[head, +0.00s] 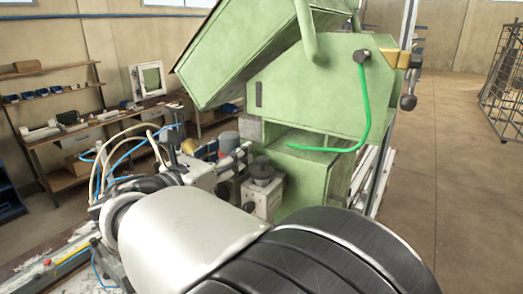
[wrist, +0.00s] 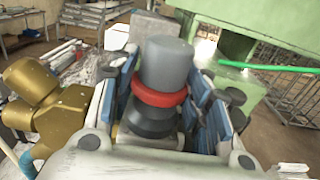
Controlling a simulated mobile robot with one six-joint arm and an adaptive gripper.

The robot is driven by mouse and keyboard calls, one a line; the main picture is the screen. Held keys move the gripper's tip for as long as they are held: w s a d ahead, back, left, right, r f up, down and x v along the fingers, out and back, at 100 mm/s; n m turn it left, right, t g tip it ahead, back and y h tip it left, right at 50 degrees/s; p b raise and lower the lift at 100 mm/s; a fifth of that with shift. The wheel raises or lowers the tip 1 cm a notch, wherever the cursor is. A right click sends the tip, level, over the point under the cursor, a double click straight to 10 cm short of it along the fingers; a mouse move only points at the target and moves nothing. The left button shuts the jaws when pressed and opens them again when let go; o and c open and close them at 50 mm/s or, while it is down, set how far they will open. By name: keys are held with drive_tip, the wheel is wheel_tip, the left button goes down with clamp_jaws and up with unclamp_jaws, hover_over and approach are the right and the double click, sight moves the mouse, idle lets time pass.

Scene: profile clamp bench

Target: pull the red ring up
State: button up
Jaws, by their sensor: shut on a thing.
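The red ring (wrist: 160,95) shows in the wrist view, around an upright post with a grey cylindrical top (wrist: 166,62). A black collar (wrist: 150,118) is just below the ring. My gripper (wrist: 165,80) has its blue-padded fingers on both sides of the ring and is shut on it. In the head view my gripper (head: 228,162) is beyond my pale arm link, left of the green machine.
The green machine (head: 315,85) stands close on the right, with a bent green rod (head: 364,115) reaching out. A small grey box with a black knob (head: 262,172) is beside the gripper. A workbench (head: 100,122) runs along the back left.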

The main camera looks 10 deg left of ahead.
clamp_jaws()
drive_tip(key=shift+r+p, duration=0.45)
drive_tip(key=shift+p, duration=0.05)
drive_tip(key=o, duration=0.6)
unclamp_jaws()
wheel_tip(320, 180, up, 10)
drive_tip(key=shift+f, duration=0.1)
